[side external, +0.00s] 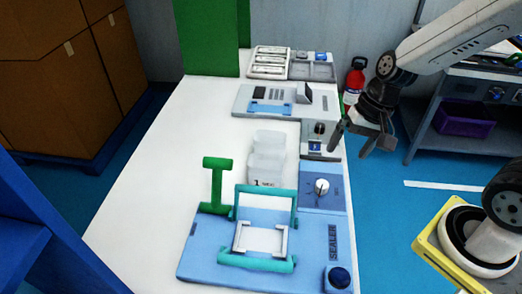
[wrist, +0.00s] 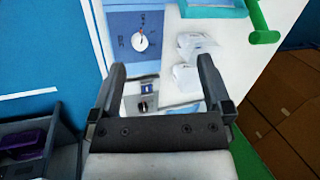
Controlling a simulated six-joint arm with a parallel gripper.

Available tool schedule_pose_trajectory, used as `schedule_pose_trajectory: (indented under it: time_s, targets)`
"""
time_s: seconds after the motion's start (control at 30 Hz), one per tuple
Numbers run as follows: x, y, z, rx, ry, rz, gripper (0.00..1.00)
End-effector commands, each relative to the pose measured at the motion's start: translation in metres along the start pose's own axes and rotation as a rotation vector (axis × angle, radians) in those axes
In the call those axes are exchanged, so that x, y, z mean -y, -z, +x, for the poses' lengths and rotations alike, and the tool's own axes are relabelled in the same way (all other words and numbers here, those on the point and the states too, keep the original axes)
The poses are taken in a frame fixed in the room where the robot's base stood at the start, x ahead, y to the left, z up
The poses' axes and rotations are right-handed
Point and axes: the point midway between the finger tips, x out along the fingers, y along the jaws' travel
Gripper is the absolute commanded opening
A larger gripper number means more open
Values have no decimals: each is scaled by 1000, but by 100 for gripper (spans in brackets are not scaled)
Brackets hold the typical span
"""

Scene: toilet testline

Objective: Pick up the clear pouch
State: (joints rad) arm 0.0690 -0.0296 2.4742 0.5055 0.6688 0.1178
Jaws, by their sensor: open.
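Clear, whitish pouches (side external: 267,165) lie on the white table in the side external view, close together or overlapping, behind the blue sealer. They also show in the wrist view (wrist: 194,46), upper right of centre, beyond the right finger. I cannot tell their exact number. My gripper (side external: 350,146) is open and empty, held above the table's right edge, to the right of the pouches and apart from them. In the wrist view my gripper's two fingers (wrist: 162,72) stand wide apart over the grey device, with nothing between them.
The blue sealer (side external: 200,262) with a teal frame (side external: 265,190) stands in front of the pouches, beside a green handle (side external: 216,185). A blue dial panel (side external: 310,200) lies right of them. A grey device (side external: 245,103) and tray (side external: 315,70) stand behind. The table's left side is clear.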

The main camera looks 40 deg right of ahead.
Motion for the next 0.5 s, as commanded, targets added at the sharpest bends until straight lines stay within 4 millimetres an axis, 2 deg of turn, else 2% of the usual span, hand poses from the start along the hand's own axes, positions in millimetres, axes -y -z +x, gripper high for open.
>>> schedule_pose_trajectory:
  time_s: [0.27, 0.5]
  targets:
    - [26, 2, 10, 142, 186, 426, 100]
    - [50, 18, 12, 257, 359, 780, 100]
